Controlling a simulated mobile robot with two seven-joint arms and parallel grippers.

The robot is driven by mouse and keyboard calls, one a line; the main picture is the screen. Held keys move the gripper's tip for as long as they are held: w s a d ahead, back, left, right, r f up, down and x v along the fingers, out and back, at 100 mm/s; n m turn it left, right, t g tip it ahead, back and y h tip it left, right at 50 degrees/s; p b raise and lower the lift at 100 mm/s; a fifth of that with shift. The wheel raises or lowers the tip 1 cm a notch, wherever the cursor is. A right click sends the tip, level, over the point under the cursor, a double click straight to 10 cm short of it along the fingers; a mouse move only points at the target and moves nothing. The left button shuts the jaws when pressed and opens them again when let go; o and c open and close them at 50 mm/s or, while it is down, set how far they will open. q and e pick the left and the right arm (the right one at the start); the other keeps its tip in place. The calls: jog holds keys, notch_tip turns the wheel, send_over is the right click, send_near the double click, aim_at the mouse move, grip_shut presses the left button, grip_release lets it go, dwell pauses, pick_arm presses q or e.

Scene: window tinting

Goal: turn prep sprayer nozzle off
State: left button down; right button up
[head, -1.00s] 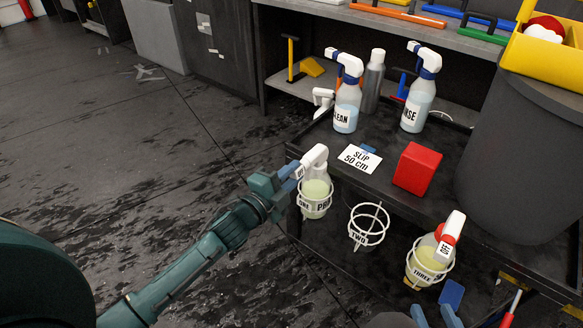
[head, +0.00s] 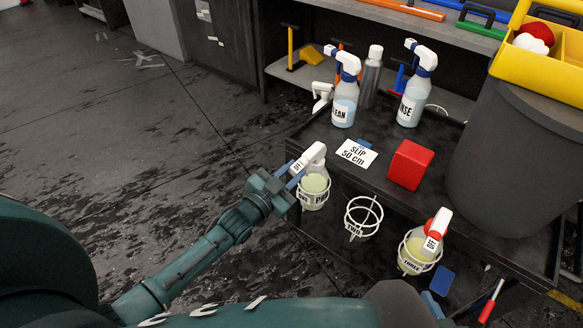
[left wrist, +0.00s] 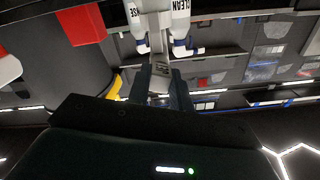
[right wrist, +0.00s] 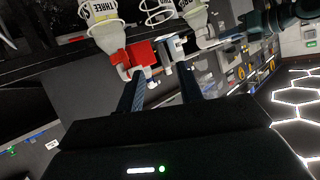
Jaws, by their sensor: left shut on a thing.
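The prep sprayer (head: 314,186), a clear bottle with pale yellow-green liquid and a white head, stands upright in the white ring holder marked ONE on the cart's near left edge. Its nozzle (head: 297,166) carries a small white tag whose lettering is too small to read surely. My left gripper (head: 293,178) is at the nozzle from the left, shut on it. In the left wrist view the pale nozzle (left wrist: 160,82) sits between the two dark fingers. My right gripper (right wrist: 162,92) is open and empty, below the sprayer in ring THREE (right wrist: 108,36).
The CLEAN (head: 344,104) and RINSE (head: 412,103) sprayers stand behind on the cart. A red block (head: 409,164), a SLIP 50 cm card (head: 357,153) and an empty ring holder TWO (head: 363,218) are nearby. A dark bin (head: 515,160) stands at right. Wet floor at left is open.

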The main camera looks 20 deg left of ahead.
pick_arm(q)
jog(key=shift+n+p, duration=0.55)
jog(key=shift+n, duration=1.35)
jog(key=c, duration=1.2)
grip_release()
jog(key=shift+c, duration=0.2)
jog(key=p+v, duration=0.1)
jog(key=v, duration=1.2)
jog(key=shift+s, duration=0.1)
